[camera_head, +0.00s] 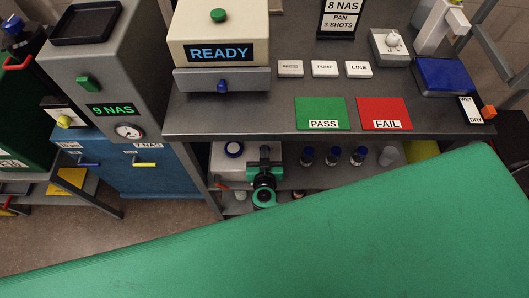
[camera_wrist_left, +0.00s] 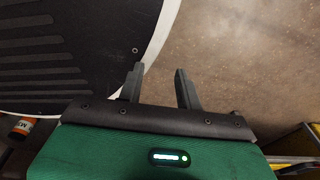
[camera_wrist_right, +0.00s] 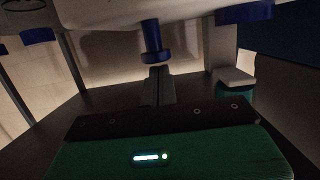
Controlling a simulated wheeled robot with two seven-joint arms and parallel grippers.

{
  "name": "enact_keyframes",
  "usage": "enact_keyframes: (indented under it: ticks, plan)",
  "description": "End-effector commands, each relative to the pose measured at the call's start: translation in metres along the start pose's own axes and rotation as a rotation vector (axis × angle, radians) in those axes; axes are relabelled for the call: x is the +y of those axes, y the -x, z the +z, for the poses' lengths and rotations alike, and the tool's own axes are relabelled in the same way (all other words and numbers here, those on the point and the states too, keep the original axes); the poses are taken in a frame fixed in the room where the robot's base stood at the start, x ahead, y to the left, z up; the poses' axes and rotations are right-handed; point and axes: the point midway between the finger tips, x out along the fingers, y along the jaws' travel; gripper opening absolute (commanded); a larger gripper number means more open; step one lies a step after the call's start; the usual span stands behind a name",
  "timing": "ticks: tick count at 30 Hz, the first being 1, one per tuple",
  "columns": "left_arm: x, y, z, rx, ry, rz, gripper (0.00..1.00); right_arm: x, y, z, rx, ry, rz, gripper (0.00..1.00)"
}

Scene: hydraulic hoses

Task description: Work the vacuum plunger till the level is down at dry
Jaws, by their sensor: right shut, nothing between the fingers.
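The white gauge card (camera_head: 470,109) at the right end of the bench reads WET at its top and DRY at its bottom. An orange block (camera_head: 488,112) sits beside its right edge, nearer DRY; I cannot read an exact level. My right gripper (camera_head: 264,153) is below the bench's front edge in the head view. Its shut, empty fingers (camera_wrist_right: 160,72) point at a blue knob (camera_wrist_right: 152,45) on a short stem. Whether they touch is unclear, as is whether this knob is the vacuum plunger. My left gripper (camera_wrist_left: 158,72) is open and empty above the floor.
The bench carries the READY machine (camera_head: 218,30), a green PASS mat (camera_head: 323,112), a red FAIL mat (camera_head: 385,112) and a blue box (camera_head: 445,78). Several bottles (camera_head: 333,156) stand on the lower shelf.

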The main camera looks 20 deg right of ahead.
Motion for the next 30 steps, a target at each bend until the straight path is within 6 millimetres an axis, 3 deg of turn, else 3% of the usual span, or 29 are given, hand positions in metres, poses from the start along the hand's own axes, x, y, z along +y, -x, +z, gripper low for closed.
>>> enact_keyframes:
  ticks: [10,18,24,30]
  plan:
    - [0.0,0.0,-0.001,0.0,0.0,0.0,0.35,0.0,0.0,0.001,0.0,0.0,0.0,0.0]
    - [0.0,-0.005,-0.009,0.002,0.001,-0.001,0.35,0.0,-0.008,0.032,-0.001,0.001,0.0,0.0]
    - [0.0,-0.001,-0.019,0.02,0.001,-0.001,0.35,0.0,-0.009,0.036,-0.002,-0.001,-0.001,0.0]
    - [0.0,-0.002,-0.011,0.01,0.001,-0.001,0.35,0.0,-0.008,0.037,-0.004,0.0,-0.001,0.0]
